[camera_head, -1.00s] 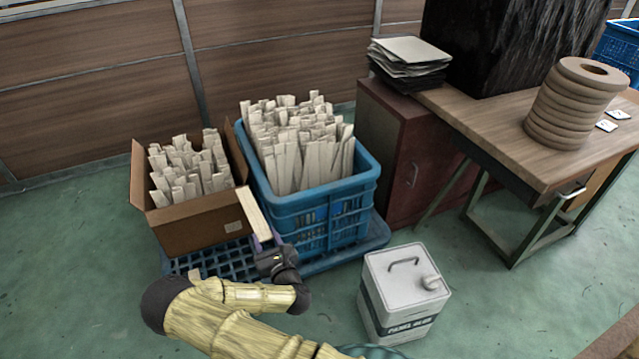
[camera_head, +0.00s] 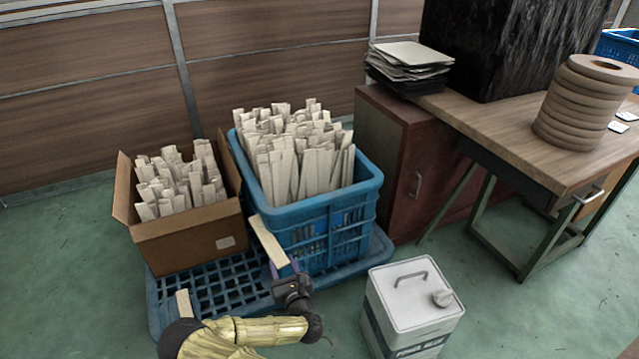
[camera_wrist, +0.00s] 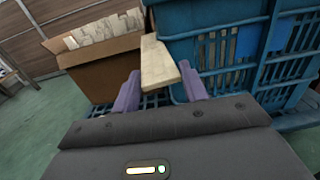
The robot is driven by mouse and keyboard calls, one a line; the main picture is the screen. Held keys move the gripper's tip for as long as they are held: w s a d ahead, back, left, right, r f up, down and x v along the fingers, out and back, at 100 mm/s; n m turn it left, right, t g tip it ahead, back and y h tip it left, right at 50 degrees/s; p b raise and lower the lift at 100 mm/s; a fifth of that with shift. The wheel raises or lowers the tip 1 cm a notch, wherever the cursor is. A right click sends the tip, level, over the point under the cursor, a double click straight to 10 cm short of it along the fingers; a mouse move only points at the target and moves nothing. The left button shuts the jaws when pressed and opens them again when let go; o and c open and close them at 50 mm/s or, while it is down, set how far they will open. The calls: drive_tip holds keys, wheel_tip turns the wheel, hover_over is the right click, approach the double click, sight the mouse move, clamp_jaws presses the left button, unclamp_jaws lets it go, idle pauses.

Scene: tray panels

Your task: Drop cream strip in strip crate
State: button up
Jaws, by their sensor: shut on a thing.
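My gripper (camera_head: 283,270) is shut on a cream strip (camera_head: 268,240), which sticks up and away from the jaws. In the wrist view the strip (camera_wrist: 157,62) stands between the two purple fingers (camera_wrist: 160,92). The blue crate (camera_head: 330,211) is full of upright cream strips and stands just behind my gripper. The held strip is in front of the crate's near left corner, outside it and below its rim. Whether it touches the crate wall I cannot tell. In the wrist view the crate (camera_wrist: 215,25) fills the right side.
A cardboard box (camera_head: 190,239) of shorter cream strips stands left of the crate. Both stand on a blue pallet (camera_head: 160,305). Another cream piece (camera_head: 183,303) shows at the pallet's front left. A white can (camera_head: 415,298) stands at front right. A wooden table (camera_head: 510,135) is behind it.

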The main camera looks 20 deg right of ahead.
drive_tip(key=shift+s+d, duration=0.1)
drive_tip(key=shift+d, duration=0.25)
